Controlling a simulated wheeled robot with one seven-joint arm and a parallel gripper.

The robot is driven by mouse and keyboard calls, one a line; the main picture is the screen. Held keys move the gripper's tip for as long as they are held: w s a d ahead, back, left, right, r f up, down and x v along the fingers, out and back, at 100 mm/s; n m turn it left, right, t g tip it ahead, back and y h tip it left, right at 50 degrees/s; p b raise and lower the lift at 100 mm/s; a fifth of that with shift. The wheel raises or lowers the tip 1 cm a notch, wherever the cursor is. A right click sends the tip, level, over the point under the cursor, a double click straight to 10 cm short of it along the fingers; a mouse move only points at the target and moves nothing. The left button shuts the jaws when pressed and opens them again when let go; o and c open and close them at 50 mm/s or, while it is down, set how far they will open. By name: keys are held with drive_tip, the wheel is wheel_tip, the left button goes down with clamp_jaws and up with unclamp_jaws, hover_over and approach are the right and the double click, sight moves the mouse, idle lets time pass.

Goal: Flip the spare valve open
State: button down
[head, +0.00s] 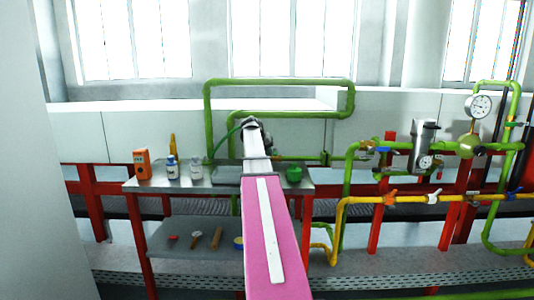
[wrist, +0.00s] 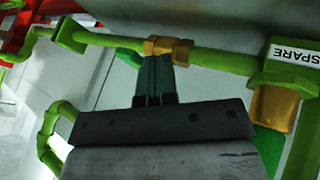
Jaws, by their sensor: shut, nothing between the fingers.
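The SPARE label (wrist: 293,55) is at the right edge of the wrist view, on a green pipe fitting. A brass-coloured part (wrist: 275,108) hangs just below it, beside a green piece partly hidden by my gripper. A brass collar (wrist: 167,48) sits on the green pipe (wrist: 220,62) left of the label. My gripper (wrist: 155,70) is shut and empty, its dark fingers pointing at this collar. I cannot tell whether they touch it. Which part is the spare valve's handle is unclear. In the head view my arm covers the spot.
A metal bench (head: 215,185) holds an orange device (head: 141,163), bottles and a green item (head: 293,174). Tools lie on its lower shelf (head: 190,238). Green and yellow pipes with a gauge (head: 480,105) and several small valves fill the right side.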

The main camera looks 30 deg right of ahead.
drive_tip(key=shift+s+d+n+t, duration=0.2)
drive_tip(key=shift+s+n+t, duration=0.15)
drive_tip(key=shift+n, duration=0.25)
drive_tip(key=shift+s+d+n+t+y, duration=0.35)
drive_tip(key=shift+s+n+t, duration=0.2)
drive_tip(key=shift+n, duration=0.45)
drive_tip(key=d+n+t, duration=0.1)
drive_tip(key=s+d+n+t+y, duration=0.1)
drive_tip(key=n, duration=0.1)
drive_tip(key=shift+s+n, duration=0.1)
drive_tip(key=shift+n, duration=0.2)
drive_tip(key=d+n, duration=0.1)
drive_tip(key=d+n+t+y, duration=0.1)
drive_tip(key=n, duration=0.1)
drive_tip(key=d+n+y, duration=0.1)
drive_tip(key=shift+s+t+y, duration=0.25)
drive_tip(key=shift+t, duration=0.15)
drive_tip(key=n, duration=0.1)
drive_tip(key=d+n+y, duration=0.1)
drive_tip(key=n, duration=0.1)
drive_tip(key=d+n+y, duration=0.1)
drive_tip(key=shift+w+d+n+t, duration=0.25)
drive_tip(key=shift+n+t, duration=0.05)
drive_tip(key=shift+t, duration=0.1)
drive_tip(key=shift+s+a, duration=0.1)
drive_tip(key=shift+a, duration=0.15)
drive_tip(key=shift+w+a, duration=0.35)
drive_tip(key=shift+w, duration=0.35)
